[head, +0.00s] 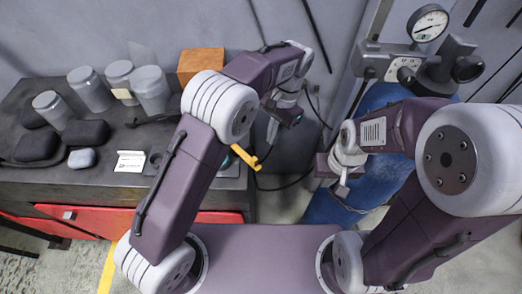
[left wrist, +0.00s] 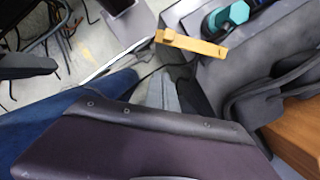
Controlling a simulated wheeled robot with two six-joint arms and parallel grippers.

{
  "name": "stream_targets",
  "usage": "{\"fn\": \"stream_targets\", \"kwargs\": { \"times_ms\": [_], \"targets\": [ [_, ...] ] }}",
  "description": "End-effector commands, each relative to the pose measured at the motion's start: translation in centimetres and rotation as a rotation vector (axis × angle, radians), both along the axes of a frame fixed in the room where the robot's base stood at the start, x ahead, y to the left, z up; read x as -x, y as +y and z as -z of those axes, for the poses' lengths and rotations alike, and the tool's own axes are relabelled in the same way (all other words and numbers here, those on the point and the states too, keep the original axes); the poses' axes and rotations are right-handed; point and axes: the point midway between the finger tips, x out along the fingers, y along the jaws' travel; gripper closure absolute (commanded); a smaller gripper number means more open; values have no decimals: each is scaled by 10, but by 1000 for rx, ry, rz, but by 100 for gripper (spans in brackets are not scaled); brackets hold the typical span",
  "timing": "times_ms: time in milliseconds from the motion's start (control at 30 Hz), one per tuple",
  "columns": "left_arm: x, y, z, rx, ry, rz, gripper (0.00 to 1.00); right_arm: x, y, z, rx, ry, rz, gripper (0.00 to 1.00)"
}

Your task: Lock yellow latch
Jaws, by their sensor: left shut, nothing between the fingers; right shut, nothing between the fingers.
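The yellow latch (head: 246,157) shows in the head view as a short slanted bar at the right end of the dark bench, just right of my left forearm, which may hide part of it. In the left wrist view the yellow latch (left wrist: 192,44) is a flat bar across the top, by a dark edge. My left gripper (head: 271,133) is shut and empty, pointing down, right of and above the latch in the picture. Its grey fingertips (left wrist: 171,97) show below the latch in the left wrist view, apart from it. My right gripper (head: 341,190) is shut and empty, over the blue drum.
The bench (head: 70,182) carries several grey cylinders (head: 88,88), dark rounded pieces (head: 86,133), a white card (head: 130,161) and an orange block (head: 201,63). A blue drum (head: 322,207) with a gauge (head: 428,25) above stands right. A teal part (left wrist: 228,15) lies near the latch.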

Motion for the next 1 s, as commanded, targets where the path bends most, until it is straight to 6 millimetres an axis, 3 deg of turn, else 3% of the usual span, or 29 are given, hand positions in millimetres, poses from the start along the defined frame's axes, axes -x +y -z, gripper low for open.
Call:
{"fn": "stream_targets", "kwargs": {
  "times_ms": [167,500,1000],
  "targets": [
    [8,8,34,-3,4,0,100,0,0,-13,0,0,0,100],
    [33,34,32,0,0,-1,100,0,0,-30,0,0,0,100],
    [36,35,34,1,-1,13,100,0,0,-28,0,0,0,100]
  ]
}}
